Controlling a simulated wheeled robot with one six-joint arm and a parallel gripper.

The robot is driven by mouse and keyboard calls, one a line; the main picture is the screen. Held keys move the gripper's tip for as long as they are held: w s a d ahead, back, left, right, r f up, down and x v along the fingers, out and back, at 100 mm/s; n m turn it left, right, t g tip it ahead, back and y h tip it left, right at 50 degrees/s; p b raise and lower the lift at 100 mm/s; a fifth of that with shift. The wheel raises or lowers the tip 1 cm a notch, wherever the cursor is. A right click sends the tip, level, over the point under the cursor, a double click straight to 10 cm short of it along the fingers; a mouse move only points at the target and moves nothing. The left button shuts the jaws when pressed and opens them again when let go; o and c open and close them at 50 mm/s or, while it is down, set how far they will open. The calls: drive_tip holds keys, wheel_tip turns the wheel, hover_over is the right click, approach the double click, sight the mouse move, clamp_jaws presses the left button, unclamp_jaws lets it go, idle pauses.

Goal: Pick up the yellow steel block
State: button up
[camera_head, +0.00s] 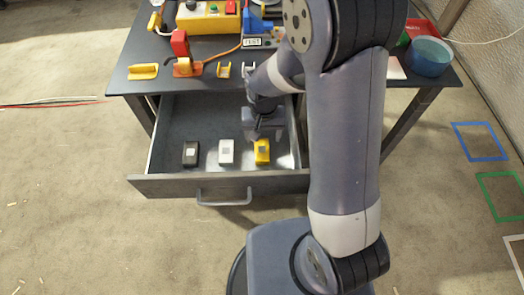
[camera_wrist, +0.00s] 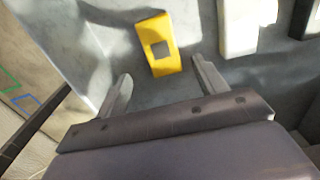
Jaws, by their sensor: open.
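The yellow steel block (camera_head: 262,151) lies in the open drawer (camera_head: 165,182), at the right end of a row of three blocks. In the wrist view the yellow block (camera_wrist: 165,60) shows a grey square on its top and lies a little beyond the fingertips. My gripper (camera_head: 262,135) is inside the drawer, just behind the yellow block in the head view. In the wrist view my gripper (camera_wrist: 160,82) is open and empty, with its two fingers apart on either side of the line to the block.
A white block (camera_head: 226,153) and a black block (camera_head: 190,153) lie left of the yellow one. The drawer's walls enclose them. The tabletop (camera_head: 135,60) above holds yellow brackets, a red part and a control box. A teal bowl (camera_head: 428,58) stands at the right.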

sight(262, 149)
drive_tip(key=f, duration=0.2)
drive_tip(key=s+f, duration=0.1)
drive_tip(key=f, duration=0.1)
drive_tip(key=shift+a+f, duration=0.1)
drive_tip(key=shift+a, duration=0.1)
drive_tip(key=shift+f, duration=0.6)
drive_tip(key=c, duration=1.2)
drive_tip(key=shift+r, duration=0.15)
